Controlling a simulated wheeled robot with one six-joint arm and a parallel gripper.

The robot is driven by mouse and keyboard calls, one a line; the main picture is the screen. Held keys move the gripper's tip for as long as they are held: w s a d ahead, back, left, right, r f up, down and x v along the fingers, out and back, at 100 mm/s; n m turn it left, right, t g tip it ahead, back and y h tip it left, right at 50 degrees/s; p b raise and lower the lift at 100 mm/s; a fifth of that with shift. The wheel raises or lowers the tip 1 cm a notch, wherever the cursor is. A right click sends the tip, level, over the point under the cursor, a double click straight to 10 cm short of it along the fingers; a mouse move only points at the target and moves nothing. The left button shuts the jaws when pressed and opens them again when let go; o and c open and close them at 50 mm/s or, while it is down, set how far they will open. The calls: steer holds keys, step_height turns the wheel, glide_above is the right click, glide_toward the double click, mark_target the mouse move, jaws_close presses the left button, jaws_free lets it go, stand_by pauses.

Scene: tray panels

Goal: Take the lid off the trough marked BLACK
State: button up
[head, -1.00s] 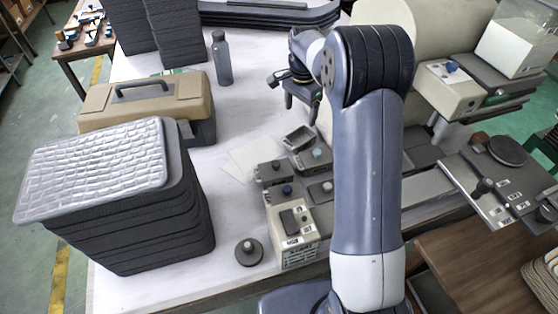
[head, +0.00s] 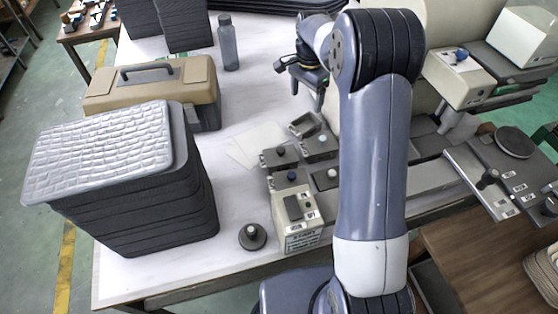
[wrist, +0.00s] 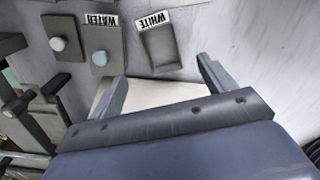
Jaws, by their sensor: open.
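My gripper (head: 306,100) is open and empty above the table, just beyond the cluster of small grey troughs. In the wrist view its two fingers (wrist: 161,76) are spread apart over the pale table top. A trough labelled WHITE (wrist: 161,48) is uncovered, beyond the fingertips. Left of it, a trough labelled WATER (wrist: 101,48) has a lid with a pale knob (wrist: 100,58). Another lidded part with a pale knob (wrist: 57,44) is further left. In the head view, several troughs have knobbed lids (head: 280,153) and one trough (head: 306,124) is uncovered. No BLACK label is readable.
A beige control box (head: 297,222) stands in front of the troughs, with a round knobbed disc (head: 252,237) left of it. A stack of dark trays (head: 150,205), a toolbox (head: 150,88) and a bottle (head: 228,45) stand left. Paper sheets (head: 255,143) lie on clear table.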

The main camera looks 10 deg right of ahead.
steer(key=shift+c, duration=0.2)
steer(key=shift+c, duration=0.8)
steer(key=shift+s+a+r+n, duration=0.2)
steer(key=shift+s+a+n, duration=0.05)
steer(key=shift+n, duration=0.05)
steer(key=shift+c, duration=0.8)
steer(key=s+a+n, duration=0.1)
steer(key=n, duration=0.1)
steer(key=s+a+r+n, duration=0.1)
steer(key=s+n, duration=0.1)
steer(key=s+a+r+n+p, duration=0.1)
steer(key=s+n, duration=0.1)
steer(key=shift+a+n+t, duration=0.25)
steer(key=shift+n+t, duration=0.05)
steer(key=shift+t, duration=0.1)
steer(key=c, duration=0.3)
steer(key=n+y+p, duration=0.1)
steer(key=n, duration=0.9)
glide_toward(281, 150)
steer(key=shift+t, duration=0.4)
steer(key=shift+w+a+f+p, duration=0.1)
steer(key=shift+a+f+p, duration=0.05)
steer(key=shift+f, duration=1.25)
steer(key=shift+w+a+f+p, duration=0.15)
steer(key=shift+f, duration=1.3)
steer(key=shift+w+a+f+p, duration=0.1)
steer(key=shift+a+f+p, duration=0.05)
steer(key=shift+f, duration=1.25)
